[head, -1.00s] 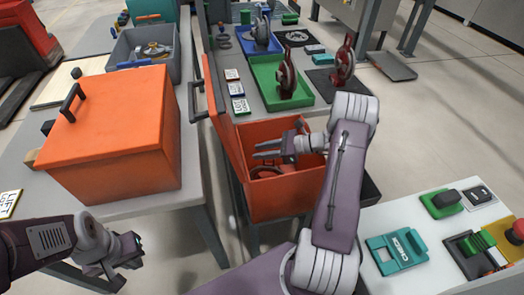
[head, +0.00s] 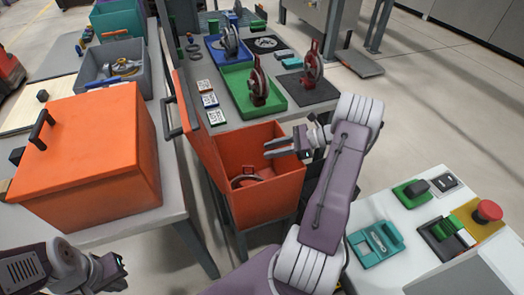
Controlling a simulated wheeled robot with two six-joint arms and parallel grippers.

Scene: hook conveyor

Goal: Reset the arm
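My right gripper (head: 284,147) is in the middle of the head view, over the rim of an open orange box (head: 270,196). Its two fingers point left and stand apart, with nothing between them. A dark red, ring-shaped part (head: 245,181) lies inside that box, clear of the fingers. My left gripper (head: 118,275) is low at the left edge of the view, beside the front of the left table. Its fingertips are small and dark, and I cannot tell whether they are apart.
A closed orange box (head: 85,160) stands on the left table, with a grey bin (head: 112,90) behind it. A green tray (head: 235,88) and blue tray (head: 215,52) hold hook parts at the back. A white panel (head: 405,255) with a red button (head: 488,210) is at right.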

